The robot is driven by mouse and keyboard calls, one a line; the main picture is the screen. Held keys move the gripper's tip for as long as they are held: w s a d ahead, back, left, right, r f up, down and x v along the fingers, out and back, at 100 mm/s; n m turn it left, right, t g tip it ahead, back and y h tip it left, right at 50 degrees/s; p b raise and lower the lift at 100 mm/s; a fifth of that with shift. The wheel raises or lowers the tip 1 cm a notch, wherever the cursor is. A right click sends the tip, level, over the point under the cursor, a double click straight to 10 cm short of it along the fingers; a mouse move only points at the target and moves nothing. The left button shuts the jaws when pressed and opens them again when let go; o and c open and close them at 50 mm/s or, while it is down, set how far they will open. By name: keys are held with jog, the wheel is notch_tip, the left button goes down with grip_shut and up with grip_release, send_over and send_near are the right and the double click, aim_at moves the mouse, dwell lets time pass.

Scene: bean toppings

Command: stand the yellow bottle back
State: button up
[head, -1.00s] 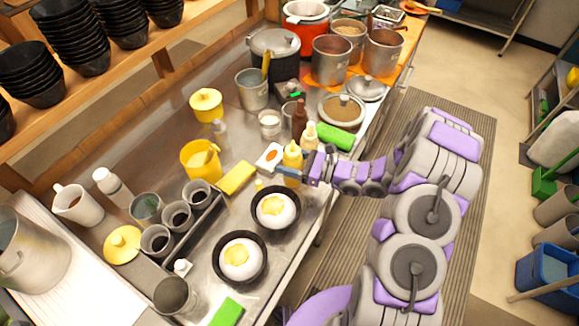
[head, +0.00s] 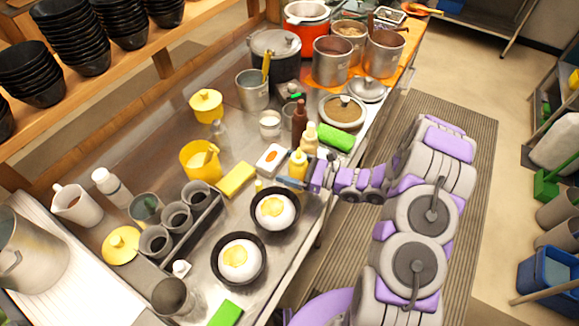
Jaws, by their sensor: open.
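The yellow bottle (head: 298,164) stands upright near the front edge of the steel counter (head: 232,189). It is beside a cream bottle and in front of a brown one. My gripper (head: 293,182) reaches in from the right, low against the yellow bottle. Its jaws are open, and a blue-grey finger crosses in front of the bottle's lower part. The bottle's base is hidden by the gripper, and I cannot tell whether the jaws touch it.
A cream bottle (head: 310,138), a brown bottle (head: 299,120) and a green block (head: 335,138) stand close behind my gripper. A white tray (head: 271,159) is to the left.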

jog(key=shift+d+r, duration=0.15)
jog(key=shift+d, duration=0.45)
jog(key=p+v, duration=0.2)
jog(key=v, duration=0.9)
jog(key=s+a+r+n+g+h, duration=0.2)
jog(key=s+a+r+n+g, duration=0.35)
jog(key=s+r+n, duration=0.2)
jog(key=s+a+r+n+g+h, duration=0.2)
jog(key=s+a+r+n+g, duration=0.2)
jog(key=s+r+n+g, duration=0.3)
jog(key=s+d+r+n+t+h, duration=0.2)
jog(key=s+d+r+n+h, duration=0.2)
jog(key=s+h, duration=0.2)
jog(key=s+d+r+n+t+h, duration=0.1)
jog(key=s+d+r+n+h, duration=0.2)
jog(key=s, duration=0.8)
jog(key=d+n+h, duration=0.1)
jog(key=d+h, duration=0.1)
jog(key=h, duration=0.1)
jog(key=shift+d+r+t+h, duration=0.2)
jog(key=shift+r+t+h, duration=0.1)
jog(key=shift+r+t, duration=0.05)
